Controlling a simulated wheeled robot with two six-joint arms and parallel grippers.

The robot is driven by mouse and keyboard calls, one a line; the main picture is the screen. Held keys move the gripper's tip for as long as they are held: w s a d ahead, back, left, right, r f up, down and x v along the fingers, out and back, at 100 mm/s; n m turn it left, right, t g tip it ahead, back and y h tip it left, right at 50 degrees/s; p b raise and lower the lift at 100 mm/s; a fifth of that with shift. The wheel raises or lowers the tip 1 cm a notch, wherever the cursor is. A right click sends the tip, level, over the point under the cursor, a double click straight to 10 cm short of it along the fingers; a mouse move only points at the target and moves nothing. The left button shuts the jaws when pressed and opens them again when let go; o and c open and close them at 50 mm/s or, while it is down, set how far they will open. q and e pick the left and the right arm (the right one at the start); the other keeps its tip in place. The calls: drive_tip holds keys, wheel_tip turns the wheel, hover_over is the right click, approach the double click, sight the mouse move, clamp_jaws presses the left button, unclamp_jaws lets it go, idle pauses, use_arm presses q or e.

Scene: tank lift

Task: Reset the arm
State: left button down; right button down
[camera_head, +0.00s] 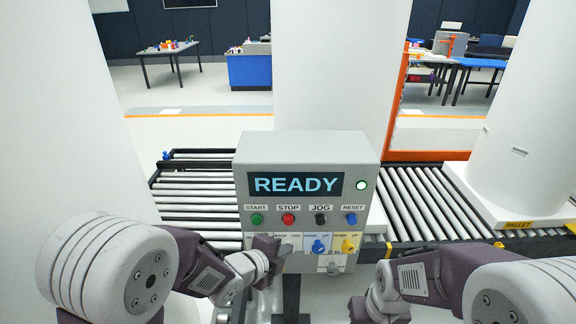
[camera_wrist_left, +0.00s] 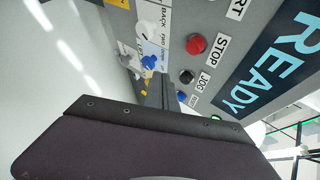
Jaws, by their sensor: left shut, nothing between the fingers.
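The grey control panel (camera_head: 308,147) faces me. Its display (camera_head: 294,184) reads READY and a light (camera_head: 361,185) beside it glows pale green. Below are a green START button (camera_head: 256,219), a red STOP button (camera_head: 288,218), a black JOG button (camera_head: 321,219) and a blue RESET button (camera_head: 351,219). My left gripper (camera_head: 268,247) is shut and empty before the panel's lower left, covering part of the BACK/FWD switch. That white switch (camera_wrist_left: 147,33) shows in the left wrist view. My right wrist shows low at right; its fingers are not clear.
A blue knob (camera_head: 318,246) and a yellow knob (camera_head: 347,246) sit below the buttons. Roller conveyors (camera_head: 418,205) run behind the panel on both sides. A large white tank stands on a pallet (camera_head: 519,224) at right. Tables stand far behind.

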use_arm(q)
drive_tip(key=a+n+y, duration=0.5)
drive_tip(key=a+n, duration=0.2)
drive_tip(key=a, duration=0.6)
drive_tip(key=s+a+f+n+g, duration=0.2)
drive_tip(key=s+f+n+g, duration=0.1)
drive_tip(key=s+n, duration=0.5)
drive_tip(key=s+a+f+n+g+y, duration=0.1)
drive_tip(key=s+f+n+g, duration=0.3)
drive_tip(key=s+n, duration=0.4)
drive_tip(key=shift+s+a+n+g, duration=0.4)
drive_tip(key=shift+a+g, duration=0.1)
drive_tip(key=shift+g, duration=0.2)
drive_tip(key=shift+f, duration=0.1)
